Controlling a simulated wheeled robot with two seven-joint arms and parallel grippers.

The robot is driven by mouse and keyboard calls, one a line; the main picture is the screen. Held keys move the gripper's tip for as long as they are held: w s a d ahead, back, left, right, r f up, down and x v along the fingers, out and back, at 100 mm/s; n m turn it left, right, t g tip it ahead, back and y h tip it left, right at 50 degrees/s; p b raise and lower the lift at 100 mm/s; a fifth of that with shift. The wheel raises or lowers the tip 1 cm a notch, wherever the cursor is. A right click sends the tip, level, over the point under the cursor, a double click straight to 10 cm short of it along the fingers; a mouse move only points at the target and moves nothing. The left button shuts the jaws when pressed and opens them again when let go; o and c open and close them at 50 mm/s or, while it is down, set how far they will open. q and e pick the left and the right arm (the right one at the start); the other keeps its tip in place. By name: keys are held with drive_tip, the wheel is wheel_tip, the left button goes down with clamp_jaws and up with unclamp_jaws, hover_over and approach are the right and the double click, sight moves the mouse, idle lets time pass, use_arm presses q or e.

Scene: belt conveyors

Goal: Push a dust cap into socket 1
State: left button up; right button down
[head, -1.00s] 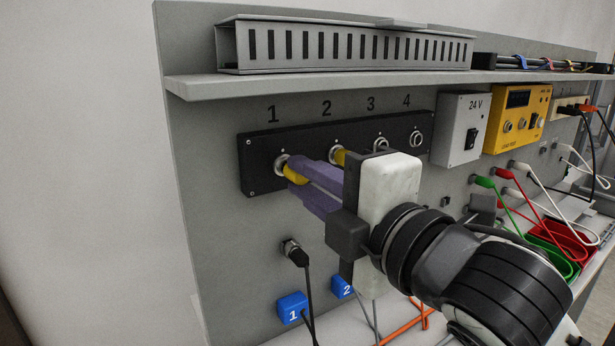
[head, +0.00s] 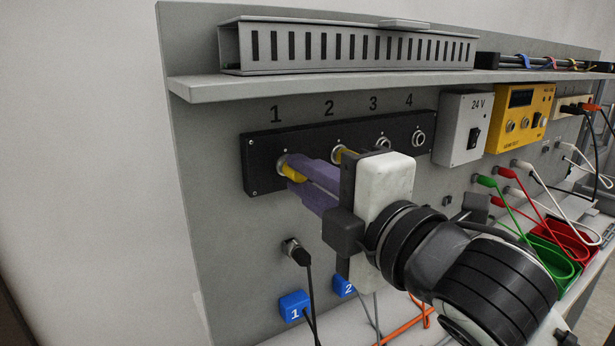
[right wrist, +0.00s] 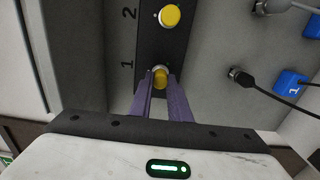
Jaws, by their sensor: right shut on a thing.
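The black socket panel (head: 262,180) carries a row of sockets numbered 1 to 4. My right gripper (head: 290,173) is shut on a yellow dust cap (head: 293,172) at socket 1 (head: 282,162). The cap meets the socket's metal ring; how deep it sits cannot be told. In the right wrist view the purple fingers (right wrist: 161,88) flank this cap (right wrist: 161,74). Another yellow cap (right wrist: 169,15) covers socket 2. Sockets 3 (head: 382,143) and 4 (head: 418,138) show bare metal rings. My left gripper is not in view.
A shelf (head: 200,88) with a slotted grey duct (head: 340,46) juts out above the panel. A black cable plug (head: 296,251) sits below socket 1, with blue tags (head: 294,305) under it. A 24 V box (head: 462,128) and several coloured leads are at right.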

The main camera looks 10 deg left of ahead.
drive_tip(key=c, duration=1.6)
unclamp_jaws()
